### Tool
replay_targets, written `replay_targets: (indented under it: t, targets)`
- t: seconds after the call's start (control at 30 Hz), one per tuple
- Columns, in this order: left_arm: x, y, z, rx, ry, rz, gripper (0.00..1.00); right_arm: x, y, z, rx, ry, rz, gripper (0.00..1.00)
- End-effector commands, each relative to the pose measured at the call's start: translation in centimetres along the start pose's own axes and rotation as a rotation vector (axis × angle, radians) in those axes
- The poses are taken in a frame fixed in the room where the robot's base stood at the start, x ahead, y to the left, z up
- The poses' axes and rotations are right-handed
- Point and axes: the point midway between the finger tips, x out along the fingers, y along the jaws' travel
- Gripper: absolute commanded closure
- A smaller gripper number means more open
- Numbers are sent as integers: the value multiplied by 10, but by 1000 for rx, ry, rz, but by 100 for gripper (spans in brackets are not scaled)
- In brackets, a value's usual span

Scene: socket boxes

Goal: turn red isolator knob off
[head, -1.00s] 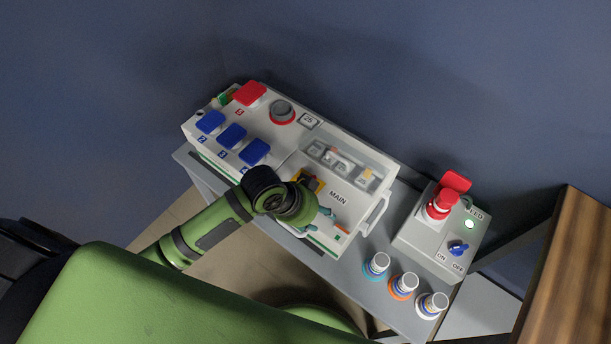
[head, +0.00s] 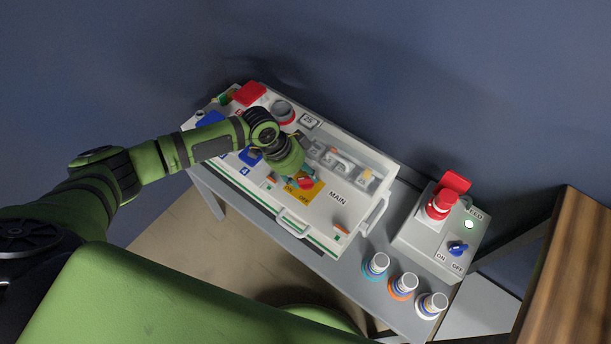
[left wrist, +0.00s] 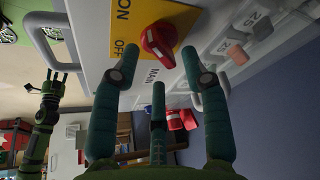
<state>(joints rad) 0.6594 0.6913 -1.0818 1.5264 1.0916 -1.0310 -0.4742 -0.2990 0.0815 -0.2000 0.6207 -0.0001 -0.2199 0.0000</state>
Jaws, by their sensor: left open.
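The red isolator knob (left wrist: 158,42) sits on a yellow plate (left wrist: 125,30) marked ON and OFF in the left wrist view. In the head view the yellow plate (head: 312,195) is on the MAIN panel, and a bit of the red knob (head: 306,183) shows beside my fingers. My left gripper (left wrist: 158,68) is open, with two teal fingers reaching either side of the knob and a third below it in the picture. I cannot tell whether any finger touches it. What looks like my right gripper (left wrist: 57,82) shows at the left of the left wrist view, fingers spread.
The socket box (head: 340,220) has blue and red covers and a side handle (head: 376,216). A grey box (head: 415,240) with a red plug and blue ON/OFF switch stands to the right. Several small bottles (head: 402,286) line the bench's front. A wooden edge (head: 575,270) is far right.

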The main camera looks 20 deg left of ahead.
Motion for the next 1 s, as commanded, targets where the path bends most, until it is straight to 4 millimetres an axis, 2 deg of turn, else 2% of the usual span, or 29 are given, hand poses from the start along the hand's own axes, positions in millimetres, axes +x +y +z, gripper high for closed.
replay_targets:
  t: [0.1,0.2,0.47,0.5,0.6,1.0]
  targets:
    - [14,0,0,-2,0,1,55,0,0,1,1,-1,0,60]
    - [20,0,0,-1,1,0,55,0,0,1,1,-1,0,60]
    - [22,0,0,0,0,0,55,0,0,1,1,-2,0,60]
    - [22,0,0,0,0,0,63,0,0,1,1,-2,0,60]
    - [22,0,0,0,0,0,100,0,0,1,1,-2,0,60]
    - [20,1,-1,-24,0,-9,100,-6,-2,1,1,-2,-2,60]
